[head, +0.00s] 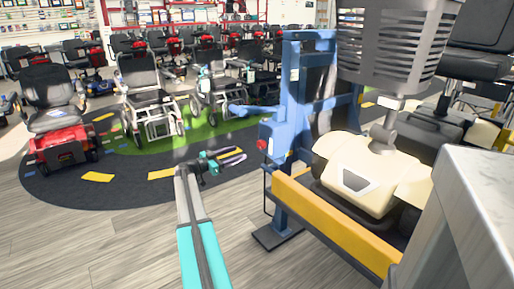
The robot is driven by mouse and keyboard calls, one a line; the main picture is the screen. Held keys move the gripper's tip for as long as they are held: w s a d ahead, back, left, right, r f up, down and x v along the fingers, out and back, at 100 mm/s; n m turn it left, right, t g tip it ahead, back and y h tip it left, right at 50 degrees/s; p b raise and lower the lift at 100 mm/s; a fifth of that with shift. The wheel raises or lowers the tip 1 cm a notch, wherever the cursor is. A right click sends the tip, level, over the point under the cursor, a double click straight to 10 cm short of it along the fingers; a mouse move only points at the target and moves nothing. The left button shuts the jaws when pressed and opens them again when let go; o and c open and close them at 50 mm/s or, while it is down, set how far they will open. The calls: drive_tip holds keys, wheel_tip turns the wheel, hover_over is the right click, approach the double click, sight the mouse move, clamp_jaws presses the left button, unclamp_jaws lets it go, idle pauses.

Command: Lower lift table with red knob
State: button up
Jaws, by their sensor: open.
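The lift table has a blue upright frame (290,95) and a yellow side rail (330,225). The red knob (262,145) is on the side of a blue box low on the frame. A cream and black scooter (355,175) with a grey slatted seat back sits on the lift table. My gripper (240,155) is at the end of my teal and grey arm, just left of the knob and pointing toward it. Its two fingers are apart and empty. A gap shows between the fingertips and the knob; its depth is hard to judge.
A blue lever or arm (252,110) sticks out left from the frame above the knob. A black foot plate (277,237) lies on the wooden floor below. A grey worktop (485,200) is at right. Wheelchairs and scooters stand behind; the dark mat (120,190) is mostly clear.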

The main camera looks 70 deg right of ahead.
sight(259, 145)
drive_tip(key=x, duration=1.2)
drive_tip(key=shift+s+d+b, duration=0.1)
drive_tip(key=shift+d+b, duration=0.15)
drive_tip(key=shift+b, duration=0.1)
drive_tip(key=c, duration=1)
drive_tip(key=shift+c, duration=0.2)
